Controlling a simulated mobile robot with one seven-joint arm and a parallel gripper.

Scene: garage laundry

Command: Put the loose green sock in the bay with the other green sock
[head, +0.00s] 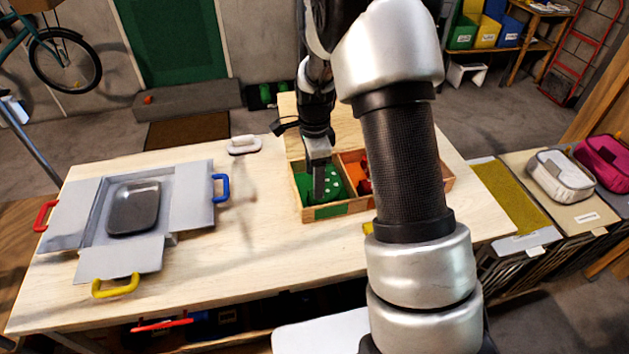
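A wooden divided box (328,212) stands on the table, with a green patch on the front of its left bay. Green cloth (336,186) with pale dots lies in that left bay; I cannot tell whether it is one sock or two. My gripper (319,192) points down into the left bay, with its fingertips at the green cloth. The fingers show nearly edge-on, so whether they are open, shut or holding cloth is unclear. An orange-red item (364,186) lies in the bay to the right. My arm hides much of the box's right part.
A grey folding board (185,195) with coloured handles and a dark tray (133,208) on it lies at the left. A white brush-like item (243,146) is at the back edge. A yellow item (368,228) shows by the box front. The table's middle is clear.

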